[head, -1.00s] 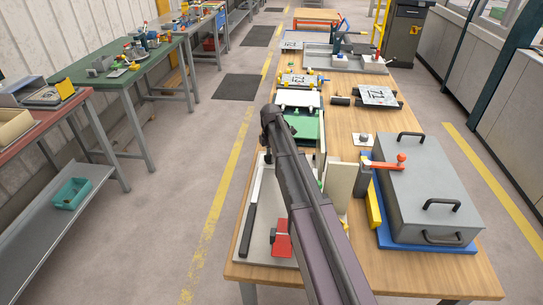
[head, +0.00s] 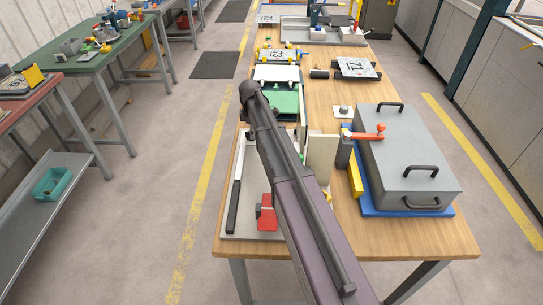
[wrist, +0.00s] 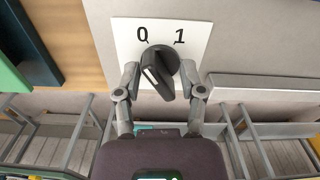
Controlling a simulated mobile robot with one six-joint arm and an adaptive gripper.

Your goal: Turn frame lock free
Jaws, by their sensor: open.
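In the wrist view a dark grey rotary knob (wrist: 158,72) sits on a white plate (wrist: 200,50) marked 0 on the left and 1 on the right. The knob's raised grip bar is tilted slightly; I cannot tell for sure which mark it is set to. My gripper (wrist: 159,80) is open, with one finger on each side of the knob. I cannot tell whether either finger touches it. In the head view my arm covers this area, and neither the knob nor the gripper shows clearly.
A wooden bench (head: 400,235) carries a grey lidded box (head: 412,160) with black handles and an orange-red lever (head: 365,133) beside it. A red block (head: 266,214) and a green panel (head: 287,103) lie close to my arm. The aisle to the left is clear.

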